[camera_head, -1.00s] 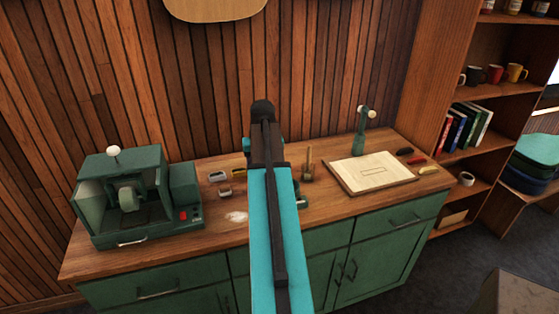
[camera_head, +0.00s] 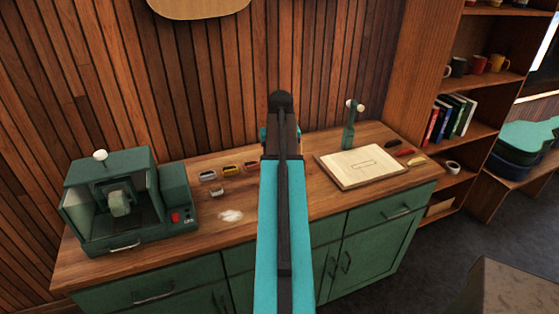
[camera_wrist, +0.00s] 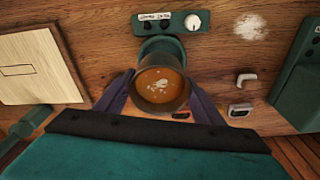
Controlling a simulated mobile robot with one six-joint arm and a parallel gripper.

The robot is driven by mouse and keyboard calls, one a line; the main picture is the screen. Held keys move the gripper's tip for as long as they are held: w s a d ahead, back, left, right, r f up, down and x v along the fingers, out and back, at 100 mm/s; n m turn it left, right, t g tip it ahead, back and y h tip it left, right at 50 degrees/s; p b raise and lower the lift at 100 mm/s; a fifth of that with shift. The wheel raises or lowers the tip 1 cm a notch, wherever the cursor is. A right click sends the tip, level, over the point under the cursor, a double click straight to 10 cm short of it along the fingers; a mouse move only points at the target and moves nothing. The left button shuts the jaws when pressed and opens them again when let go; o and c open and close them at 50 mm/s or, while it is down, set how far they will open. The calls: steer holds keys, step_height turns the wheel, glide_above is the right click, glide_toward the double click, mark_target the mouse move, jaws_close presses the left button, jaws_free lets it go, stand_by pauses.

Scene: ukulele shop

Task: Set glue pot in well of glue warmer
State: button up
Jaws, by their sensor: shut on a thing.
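The glue pot (camera_wrist: 148,103) is a dark round pot with brown glue and a pale patch inside, seen from above in the middle of the wrist view. My gripper (camera_wrist: 160,92) is shut on it, with a dark finger on each side. The glue warmer (camera_wrist: 168,24) is a green unit with a white dial, two dark knobs and a label. Its round green part (camera_wrist: 160,44) shows just beyond the pot and is partly covered by it. I cannot tell whether the pot touches it. In the head view my arm hides the pot and warmer.
A green machine (camera_head: 125,200) stands at the bench's left. Small blocks (camera_head: 229,171) and a white powder patch (camera_head: 230,215) lie left of my arm. A pale board (camera_head: 362,166), a green upright tool (camera_head: 348,135) and small coloured tools (camera_head: 405,152) are on the right.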

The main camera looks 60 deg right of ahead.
steer(key=shift+w+a+b, duration=0.1)
steer(key=shift+b, duration=0.35)
steer(key=shift+f, duration=0.15)
stand_by(0.3)
steer(key=shift+f+b, duration=1.95)
steer(key=shift+f, duration=1.1)
steer(key=shift+a+f, duration=0.25)
steer(key=shift+f, duration=0.1)
steer(key=o, duration=1.3)
steer(key=shift+a, duration=0.1)
steer(key=shift+o, duration=0.2)
steer(key=shift+c, duration=0.6)
steer(key=shift+s+d+r, duration=0.15)
steer(key=shift+s+d, duration=0.05)
steer(key=shift+c, duration=0.2)
